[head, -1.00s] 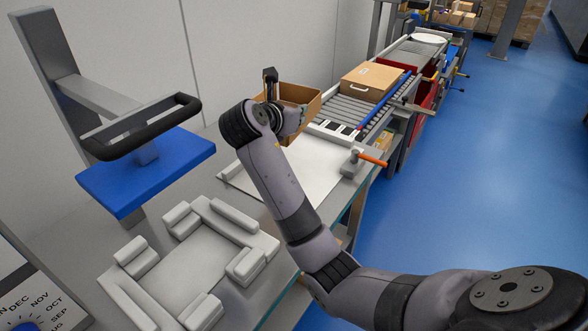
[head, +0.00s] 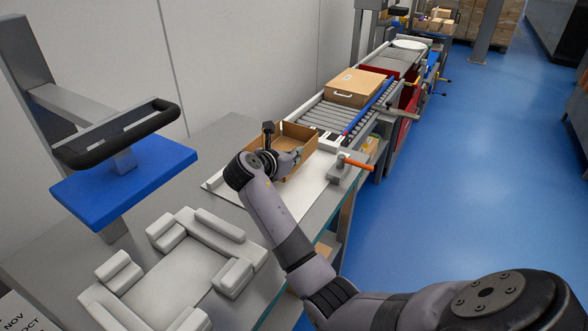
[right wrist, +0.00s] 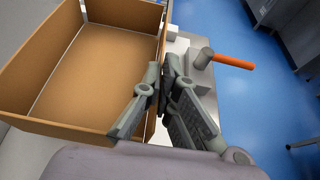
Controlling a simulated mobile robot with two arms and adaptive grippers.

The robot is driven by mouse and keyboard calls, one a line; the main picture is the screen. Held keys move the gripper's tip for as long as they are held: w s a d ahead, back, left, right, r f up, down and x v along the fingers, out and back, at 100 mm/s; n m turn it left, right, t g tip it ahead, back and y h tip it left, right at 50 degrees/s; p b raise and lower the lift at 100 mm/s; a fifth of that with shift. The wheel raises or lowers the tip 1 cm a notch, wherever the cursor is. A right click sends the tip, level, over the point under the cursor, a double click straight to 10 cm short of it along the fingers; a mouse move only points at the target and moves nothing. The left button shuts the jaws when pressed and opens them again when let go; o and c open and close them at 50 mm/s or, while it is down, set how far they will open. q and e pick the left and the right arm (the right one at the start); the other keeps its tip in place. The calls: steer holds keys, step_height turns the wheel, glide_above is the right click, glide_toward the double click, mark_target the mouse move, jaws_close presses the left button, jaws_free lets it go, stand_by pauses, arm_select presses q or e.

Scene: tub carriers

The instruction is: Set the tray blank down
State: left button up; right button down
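The tray blank (head: 297,133) is an open brown cardboard tray with low walls, and it is empty. In the head view it is level or nearly so over the white plate (head: 228,189) on the bench; I cannot tell whether its base touches the plate. It fills the upper left of the right wrist view (right wrist: 92,62). My right gripper (head: 294,161) is at the tray's near wall. In the right wrist view its fingers (right wrist: 162,72) lie on either side of that wall, closed on it. My left gripper is out of view.
A clamp with an orange handle (head: 358,164) stands at the plate's right edge. The roller conveyor (head: 327,116) begins behind the tray and carries a closed carton (head: 353,88). A white fixture with padded blocks (head: 178,268) lies in front. A blue press plate (head: 125,184) overhangs at left.

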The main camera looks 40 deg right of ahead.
mark_target(294, 169)
steer(key=shift+f, duration=2.35)
steer(key=c, duration=1.8)
jaws_free()
steer(key=shift+f, duration=0.1)
steer(key=v, duration=1.2)
